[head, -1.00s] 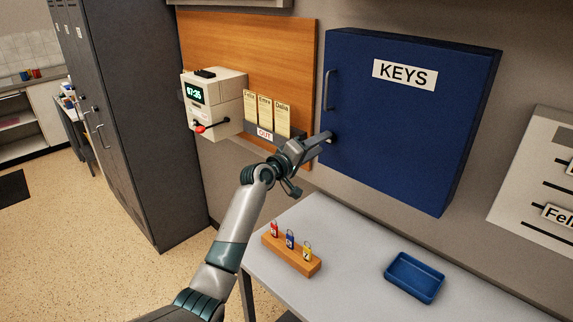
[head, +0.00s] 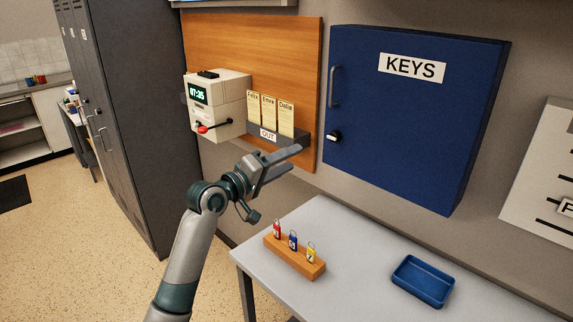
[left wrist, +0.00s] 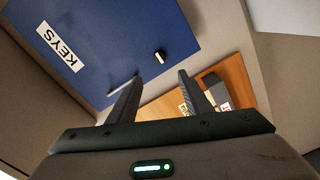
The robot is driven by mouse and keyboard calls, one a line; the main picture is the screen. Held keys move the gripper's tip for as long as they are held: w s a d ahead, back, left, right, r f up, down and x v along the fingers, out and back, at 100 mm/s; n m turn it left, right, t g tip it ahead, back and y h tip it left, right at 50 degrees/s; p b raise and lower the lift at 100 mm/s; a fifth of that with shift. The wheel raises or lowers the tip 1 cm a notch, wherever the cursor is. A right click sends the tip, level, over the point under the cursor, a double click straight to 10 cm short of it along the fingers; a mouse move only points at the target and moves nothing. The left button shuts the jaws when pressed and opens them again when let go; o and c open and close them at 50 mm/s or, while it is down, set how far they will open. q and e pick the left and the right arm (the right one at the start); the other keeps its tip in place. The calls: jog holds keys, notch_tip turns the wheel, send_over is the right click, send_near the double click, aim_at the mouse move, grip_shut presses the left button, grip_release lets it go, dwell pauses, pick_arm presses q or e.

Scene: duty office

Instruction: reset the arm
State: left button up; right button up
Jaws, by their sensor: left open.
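My left gripper (head: 284,160) is open and empty in the head view. It hangs in the air in front of the wall, below the card rack and left of the blue key cabinet. In the left wrist view its two fingers (left wrist: 155,95) stand apart with nothing between them. The key cabinet (head: 410,125) is shut, with a bar handle (head: 334,87) and a knob (head: 334,136) at its left edge. The cabinet also shows in the left wrist view (left wrist: 120,35), with its knob (left wrist: 160,56) clear of the fingers. My right gripper is not in view.
A time clock (head: 216,104) and a card rack (head: 278,132) with three cards are on the wooden board. The grey table (head: 345,240) holds a wooden block (head: 293,258) with three key tags and a blue tray (head: 423,282). A dark locker (head: 130,130) stands at left.

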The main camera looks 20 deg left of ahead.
pick_arm(q)
jog(key=shift+s+f, duration=0.1)
dwell(0.5)
jog(key=s+d+f+m+g+y, duration=0.1)
jog(key=s+d+f+m+g, duration=0.1)
jog(key=s+f, duration=0.55)
jog(key=s+d+f+m+g+y, duration=0.1)
jog(key=s+d+f+m+g, duration=0.2)
jog(key=f, duration=0.8)
jog(key=s+d+f+m+g+y, duration=0.1)
jog(key=s+d+f+g, duration=0.1)
jog(key=s+f, duration=0.6)
jog(key=s+d+f+m+g+y, duration=0.1)
jog(key=s+f+m+g+y, duration=0.15)
jog(key=s+f, duration=0.75)
jog(key=s+d+f+m+g+y, duration=0.1)
jog(key=s+f+m+g, duration=0.25)
jog(key=s, duration=1.55)
notch_tip(320, 180, down, 30)
jog(key=f+g+b, duration=0.1)
jog(key=g+b, duration=0.1)
jog(key=b, duration=0.1)
jog(key=s+a+f+g+b, duration=0.1)
jog(key=s+a+f+b, duration=0.2)
jog(key=s+f, duration=1.5)
notch_tip(320, 180, down, 2)
jog(key=shift+s+f+n, duration=0.1)
jog(key=shift+s+n, duration=0.15)
jog(key=shift+n, duration=0.05)
